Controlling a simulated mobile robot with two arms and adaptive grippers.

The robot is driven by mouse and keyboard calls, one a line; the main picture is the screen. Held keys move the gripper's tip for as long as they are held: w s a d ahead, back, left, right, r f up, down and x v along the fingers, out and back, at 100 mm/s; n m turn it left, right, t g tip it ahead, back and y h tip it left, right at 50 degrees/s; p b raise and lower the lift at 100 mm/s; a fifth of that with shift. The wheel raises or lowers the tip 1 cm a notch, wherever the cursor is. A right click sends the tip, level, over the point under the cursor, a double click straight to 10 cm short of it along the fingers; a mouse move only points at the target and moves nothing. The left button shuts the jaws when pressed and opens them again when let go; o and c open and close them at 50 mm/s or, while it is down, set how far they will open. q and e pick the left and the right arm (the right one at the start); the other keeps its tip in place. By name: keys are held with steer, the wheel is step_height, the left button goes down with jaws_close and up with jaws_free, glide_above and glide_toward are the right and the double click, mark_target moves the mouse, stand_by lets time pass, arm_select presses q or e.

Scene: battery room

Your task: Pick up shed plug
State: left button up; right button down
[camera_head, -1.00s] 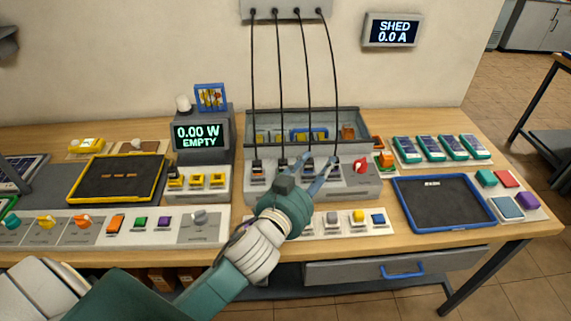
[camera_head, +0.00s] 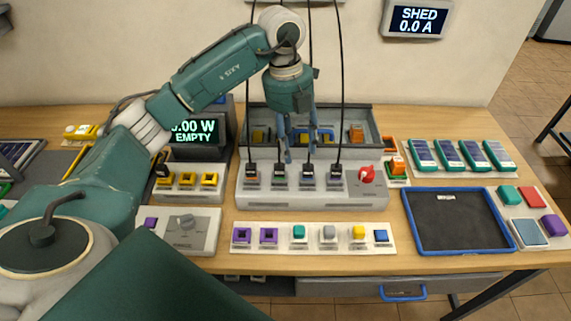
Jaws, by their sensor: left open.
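Several dark plugs on black cables stand in a row in a pale socket strip (camera_head: 360,199) at mid-table. They include a left plug (camera_head: 252,174), a second plug (camera_head: 280,174), a third plug (camera_head: 307,175) and a right plug (camera_head: 334,175). I cannot tell which is the shed plug; any labels are too small to read. My left gripper (camera_head: 301,153) is open and points down. Its blue-grey fingertips are just above or behind the second and third plugs; contact cannot be made out. My right gripper is not in view.
A red knob (camera_head: 367,174) sits at the strip's right end. A dark tray (camera_head: 455,225) lies right. The wall display (camera_head: 417,20) reads SHED 0.0 A. Cables hang close around my gripper.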

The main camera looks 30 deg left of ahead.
arm_select(q)
steer(key=shift+n+y, duration=0.5)
steer(key=shift+y, duration=0.2)
steer(key=a, duration=0.2)
steer(key=a+r, duration=0.1)
steer(key=a, duration=0.1)
steer(key=shift+s+a, duration=0.1)
steer(key=shift+s, duration=0.25)
glide_above(279, 166)
steer(key=f, duration=0.4)
steer(key=shift+w+f+p, duration=0.2)
steer(key=shift+f+p, duration=0.05)
steer(key=shift+p, duration=0.15)
steer(key=shift+f+p, duration=0.4)
steer(key=shift+f, duration=0.15)
steer(key=f+p, duration=0.2)
steer(key=f, duration=0.1)
steer(key=shift+s+f, duration=0.2)
steer(key=shift+f, duration=0.6)
jaws_close()
